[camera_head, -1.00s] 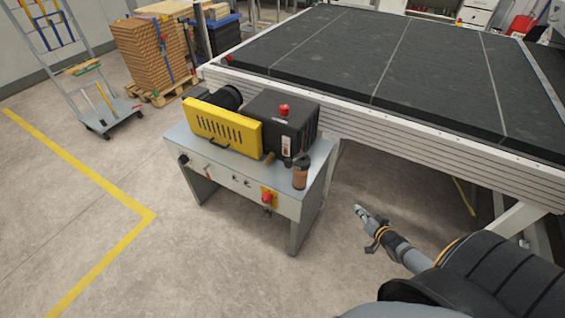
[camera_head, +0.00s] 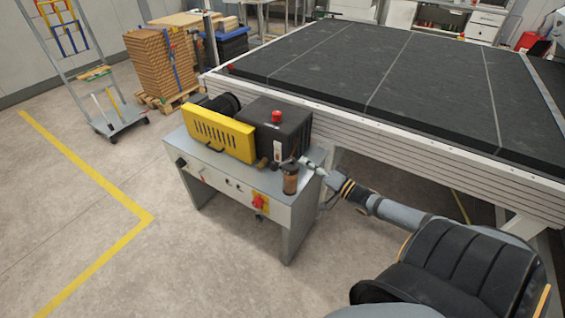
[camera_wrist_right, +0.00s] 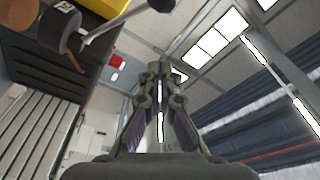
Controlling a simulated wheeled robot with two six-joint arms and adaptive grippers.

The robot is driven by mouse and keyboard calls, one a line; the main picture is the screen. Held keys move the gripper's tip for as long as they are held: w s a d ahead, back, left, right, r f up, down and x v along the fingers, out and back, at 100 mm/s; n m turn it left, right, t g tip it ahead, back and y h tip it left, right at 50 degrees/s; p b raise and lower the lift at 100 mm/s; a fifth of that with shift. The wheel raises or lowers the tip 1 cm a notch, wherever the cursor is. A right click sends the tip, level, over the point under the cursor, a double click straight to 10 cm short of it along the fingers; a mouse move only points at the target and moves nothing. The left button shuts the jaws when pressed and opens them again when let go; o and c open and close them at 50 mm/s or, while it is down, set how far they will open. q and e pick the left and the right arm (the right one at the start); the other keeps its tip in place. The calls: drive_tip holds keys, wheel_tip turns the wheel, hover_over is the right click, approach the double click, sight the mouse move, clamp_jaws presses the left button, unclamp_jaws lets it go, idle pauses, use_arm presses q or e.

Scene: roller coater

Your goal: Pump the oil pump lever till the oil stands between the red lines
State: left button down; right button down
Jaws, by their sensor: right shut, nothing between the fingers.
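The oil pump is a small brown cylinder with a dark cap (camera_head: 290,184) at the front right corner of the machine's grey table. In the right wrist view a silver lever rod (camera_wrist_right: 108,27) with a black knob (camera_wrist_right: 160,5) crosses the upper left, starting at a black cylinder (camera_wrist_right: 58,28). My right gripper (camera_head: 305,162) is shut and empty, close beside the pump on its right. In the wrist view its fingertips (camera_wrist_right: 160,70) lie below the knob in the picture, apart from it. The oil level and red lines are too small to make out. My left gripper is out of view.
The yellow guard (camera_head: 218,136) and black box with a red knob (camera_head: 277,116) stand on the grey table behind the pump. A red switch (camera_head: 259,201) is on its front. The long dark-topped bed (camera_head: 400,75) runs behind.

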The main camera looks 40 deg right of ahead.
drive_tip(key=b, duration=0.3)
hover_over(283, 163)
drive_tip(key=s+a+p, duration=0.1)
drive_tip(key=s+a+f, duration=0.1)
drive_tip(key=shift+s+f+p, duration=0.25)
drive_tip(key=shift+s+p, duration=0.05)
drive_tip(key=shift+p, duration=0.1)
